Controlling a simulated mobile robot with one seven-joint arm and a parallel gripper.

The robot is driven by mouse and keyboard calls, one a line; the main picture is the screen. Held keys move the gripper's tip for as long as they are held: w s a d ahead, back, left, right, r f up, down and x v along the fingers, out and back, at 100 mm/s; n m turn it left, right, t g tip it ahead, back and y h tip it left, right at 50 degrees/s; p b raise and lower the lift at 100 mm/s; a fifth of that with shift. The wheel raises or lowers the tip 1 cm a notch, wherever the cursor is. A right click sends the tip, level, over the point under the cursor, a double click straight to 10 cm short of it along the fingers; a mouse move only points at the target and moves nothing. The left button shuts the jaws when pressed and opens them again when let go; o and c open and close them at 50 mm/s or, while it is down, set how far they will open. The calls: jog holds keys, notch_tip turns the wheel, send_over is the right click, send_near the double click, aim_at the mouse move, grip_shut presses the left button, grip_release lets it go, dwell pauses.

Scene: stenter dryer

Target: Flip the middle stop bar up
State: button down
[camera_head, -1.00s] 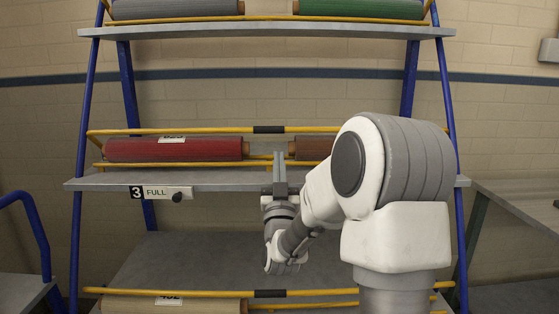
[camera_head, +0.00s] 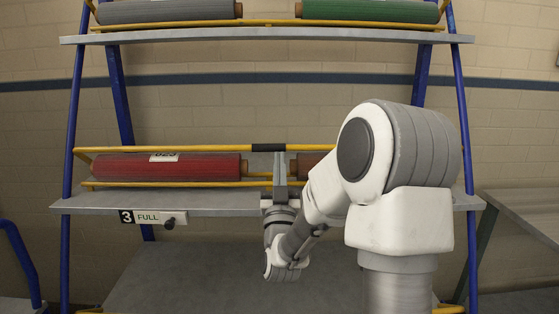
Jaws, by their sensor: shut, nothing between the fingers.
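The middle stop bar (camera_head: 200,149) is a yellow bar with a black grip (camera_head: 268,148) at its middle. It runs level across the middle shelf, just above the rolls in the picture. Its right part is hidden behind my arm. My gripper (camera_head: 280,157) points upward at the front of the middle shelf, shut and empty. Its fingertips show just under the black grip. I cannot tell whether they touch the bar.
A red roll (camera_head: 165,167) and a partly hidden brown roll (camera_head: 308,163) lie on the middle shelf (camera_head: 225,200). The top shelf (camera_head: 265,35) holds grey and green rolls. Blue posts (camera_head: 72,120) flank the rack.

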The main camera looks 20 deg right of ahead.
jog(key=shift+w+d+r, duration=0.1)
jog(key=shift+w+r, duration=0.05)
dwell(0.5)
